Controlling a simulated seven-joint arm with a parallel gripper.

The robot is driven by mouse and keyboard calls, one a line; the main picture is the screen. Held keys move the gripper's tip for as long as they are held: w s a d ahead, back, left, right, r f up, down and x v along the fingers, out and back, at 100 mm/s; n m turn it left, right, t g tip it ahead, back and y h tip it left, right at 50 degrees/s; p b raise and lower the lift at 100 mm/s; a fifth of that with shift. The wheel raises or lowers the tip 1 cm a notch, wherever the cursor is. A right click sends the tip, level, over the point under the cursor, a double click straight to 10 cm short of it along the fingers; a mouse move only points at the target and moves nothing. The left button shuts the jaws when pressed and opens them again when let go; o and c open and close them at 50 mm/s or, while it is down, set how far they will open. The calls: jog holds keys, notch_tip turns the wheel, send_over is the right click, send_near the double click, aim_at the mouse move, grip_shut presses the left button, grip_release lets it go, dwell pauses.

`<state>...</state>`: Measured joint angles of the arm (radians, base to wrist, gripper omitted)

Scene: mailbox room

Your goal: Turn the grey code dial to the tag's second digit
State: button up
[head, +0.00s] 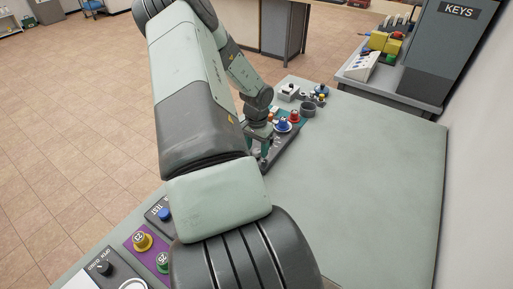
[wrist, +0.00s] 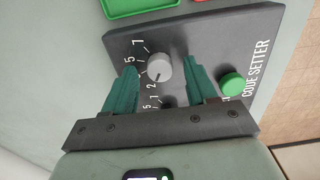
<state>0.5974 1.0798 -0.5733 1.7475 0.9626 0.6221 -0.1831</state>
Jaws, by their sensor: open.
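In the wrist view the grey code dial (wrist: 159,67) is a round knob on the dark panel lettered CODE SETTER (wrist: 185,30). Printed digits ring it, and a dark mark on its near side points toward the 2. My gripper (wrist: 160,62) is open, its teal fingers to the left and right of the dial; I cannot tell whether they touch it. A second, darker dial (wrist: 167,101) is partly hidden nearer the palm. In the head view my gripper (head: 262,153) is over the dark panel (head: 288,148), and my arm hides the dial. I see no readable tag.
A green button (wrist: 231,84) is on the panel right of my fingers, and a green tray (wrist: 140,6) lies beyond. Red (head: 294,117) and blue (head: 283,126) pieces stand near the panel. The bench (head: 375,170) is clear to the right. A KEYS cabinet (head: 447,45) stands behind.

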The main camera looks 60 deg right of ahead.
jog(key=shift+f, duration=0.3)
jog(key=c, duration=1.1)
jog(key=shift+o, duration=0.2)
jog(key=shift+m, duration=0.4)
jog(key=m, duration=0.3)
jog(key=shift+m, duration=1.9)
